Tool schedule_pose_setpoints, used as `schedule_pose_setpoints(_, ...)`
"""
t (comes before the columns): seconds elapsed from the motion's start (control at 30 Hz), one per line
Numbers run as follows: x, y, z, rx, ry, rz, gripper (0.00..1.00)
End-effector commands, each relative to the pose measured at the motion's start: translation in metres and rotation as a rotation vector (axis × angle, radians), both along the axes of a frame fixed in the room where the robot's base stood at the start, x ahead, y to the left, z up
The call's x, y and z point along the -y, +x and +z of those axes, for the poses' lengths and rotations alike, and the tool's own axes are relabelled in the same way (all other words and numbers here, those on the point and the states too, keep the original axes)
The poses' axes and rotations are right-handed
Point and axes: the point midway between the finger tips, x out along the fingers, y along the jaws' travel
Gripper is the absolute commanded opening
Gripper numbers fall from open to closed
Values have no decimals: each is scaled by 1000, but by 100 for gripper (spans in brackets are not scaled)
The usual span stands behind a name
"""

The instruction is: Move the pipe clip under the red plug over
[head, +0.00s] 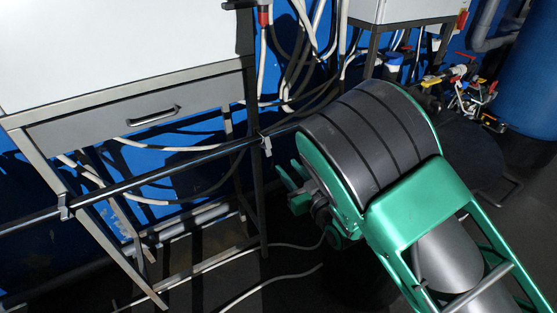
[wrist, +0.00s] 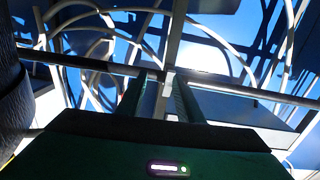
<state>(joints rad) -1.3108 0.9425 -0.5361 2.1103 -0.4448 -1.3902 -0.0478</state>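A dark horizontal pipe (head: 190,172) runs in front of a grey-white bench. A small grey clip (head: 266,145) sits on it, below the red plug (head: 264,16) at the top of the head view. A second grey clip (head: 64,206) is further left on the pipe. My gripper (head: 290,176) is green, with its fingers just right of and below the clip in the head view. In the wrist view the open fingers (wrist: 160,82) point at the pipe (wrist: 90,64), with the clip (wrist: 168,76) showing in the gap between them. No grip on it is visible.
The bench (head: 150,75) has a drawer (head: 150,115) and metal legs behind the pipe. Pale hoses (head: 300,45) hang on the blue wall and lie on the floor. Valves (head: 470,85) and a blue tank (head: 530,80) stand at the right.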

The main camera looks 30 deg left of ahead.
Motion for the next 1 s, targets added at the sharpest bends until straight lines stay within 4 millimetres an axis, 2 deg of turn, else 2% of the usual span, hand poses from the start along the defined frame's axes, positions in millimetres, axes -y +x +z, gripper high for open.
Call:
schedule_pose_setpoints(0.03,3,6,-14,20,34,-12,33)
schedule_pose_setpoints(0.1,4,7,-25,58,100,-15,33)
schedule_pose_setpoints(0.2,7,0,-35,105,194,-6,33)
schedule_pose_setpoints(0.33,10,-13,-39,150,301,17,33)
schedule_pose_setpoints(0.5,12,-26,-37,183,378,40,33)
schedule_pose_setpoints(0.67,6,-26,-33,190,394,47,33)
schedule_pose_setpoints(1.0,-39,-3,-11,191,393,47,33)
